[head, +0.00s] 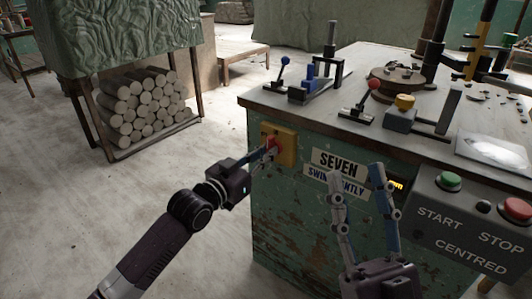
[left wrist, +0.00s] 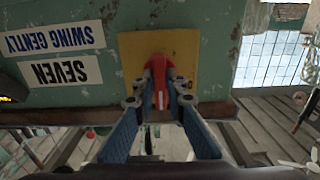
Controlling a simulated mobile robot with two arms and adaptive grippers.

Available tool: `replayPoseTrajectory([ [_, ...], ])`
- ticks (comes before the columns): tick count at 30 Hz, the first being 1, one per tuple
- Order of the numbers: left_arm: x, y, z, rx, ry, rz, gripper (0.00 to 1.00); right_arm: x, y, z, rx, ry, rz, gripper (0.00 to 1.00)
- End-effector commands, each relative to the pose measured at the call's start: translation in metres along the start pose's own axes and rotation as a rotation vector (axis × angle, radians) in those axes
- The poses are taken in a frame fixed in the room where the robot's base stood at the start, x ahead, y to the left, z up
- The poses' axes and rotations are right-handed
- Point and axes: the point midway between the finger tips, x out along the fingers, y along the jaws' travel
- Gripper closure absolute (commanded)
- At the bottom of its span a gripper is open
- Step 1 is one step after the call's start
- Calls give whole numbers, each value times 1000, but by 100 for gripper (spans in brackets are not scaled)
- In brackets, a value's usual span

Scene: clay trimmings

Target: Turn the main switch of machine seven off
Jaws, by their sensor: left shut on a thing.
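The main switch is a red handle (head: 271,144) on a yellow plate (head: 287,148) on the side of the green machine, left of the label "SEVEN" (head: 338,163). In the left wrist view the red handle (left wrist: 158,82) stands out from the yellow plate (left wrist: 187,66), with a pale stripe along it. My left gripper (head: 265,151) is at the switch, and its fingers (left wrist: 160,103) are shut on the red handle from both sides. My right gripper (head: 355,175) is open and empty in front of the machine's side, with its fingers pointing up.
A grey control box (head: 470,222) with a green START button (head: 448,182) and a red STOP button (head: 516,210) is at the right. The worktop (head: 300,112) carries levers and fixtures. A rack of stacked clay rolls (head: 145,103) stands at the left; the floor between is clear.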

Motion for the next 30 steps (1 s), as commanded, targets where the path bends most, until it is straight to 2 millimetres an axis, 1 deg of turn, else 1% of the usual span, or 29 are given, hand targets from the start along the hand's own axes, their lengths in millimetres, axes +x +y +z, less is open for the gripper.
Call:
replayPoseTrajectory([
  [5, 0, 0, 0, -6, 0, 0, 100, 1, 0, 1, 0, -8, 0, 60],
  [7, 0, 0, 0, -13, 0, 0, 100, 1, 0, 7, -1, -34, 1, 60],
  [11, 0, 0, -2, -40, 0, 0, 100, 0, 3, 27, -5, -128, 5, 60],
  [14, 0, 0, -2, -70, 0, 0, 100, -3, 5, 47, -9, -225, 9, 60],
  [17, 0, 0, -2, -111, -1, 0, 100, -10, 8, 71, -15, -348, 15, 60],
  [20, 0, 0, -2, -157, -1, -1, 100, -22, 12, 98, -20, -486, 22, 60],
  [24, 0, 0, -3, -227, -1, 0, 100, -48, 18, 132, -26, -681, 33, 60],
  [26, 0, -1, -2, -258, -1, -1, 100, -60, 20, 143, -28, -759, 38, 60],
  [30, 0, -1, -2, -330, 0, -1, 100, -92, 26, 166, -32, -933, 49, 60],
])
